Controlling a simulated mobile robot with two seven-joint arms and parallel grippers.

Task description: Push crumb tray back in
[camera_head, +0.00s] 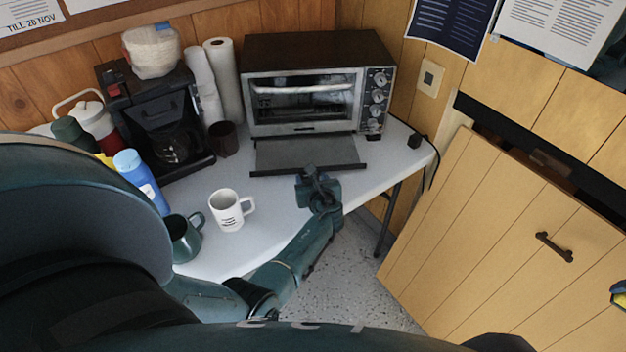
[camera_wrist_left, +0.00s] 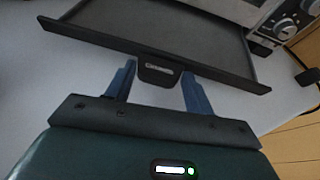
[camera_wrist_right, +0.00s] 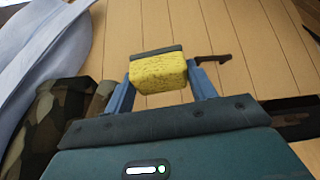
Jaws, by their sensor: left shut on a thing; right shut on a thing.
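The crumb tray (camera_head: 280,154) is a flat dark tray sticking out toward me from under the toaster oven (camera_head: 310,80). In the left wrist view, its front edge (camera_wrist_left: 220,75) carries a small dark tab (camera_wrist_left: 158,75) at the middle. My left gripper (camera_head: 314,180) is at the tray's front, its blue fingers (camera_wrist_left: 158,90) one on each side of the tab and shut on it. My right gripper (camera_wrist_right: 160,85) is shut on a yellow sponge (camera_wrist_right: 158,73) with a dark top layer, held in the air away from the table. The tray's rear end is hidden under the oven.
A white mug (camera_head: 227,211), a green mug (camera_head: 183,238) and a blue bottle (camera_head: 138,178) stand left of my left arm. A coffee maker (camera_head: 160,115), brown cup (camera_head: 222,138) and paper rolls (camera_head: 225,80) stand left of the oven. A wooden panel with a handle (camera_head: 553,247) is at right.

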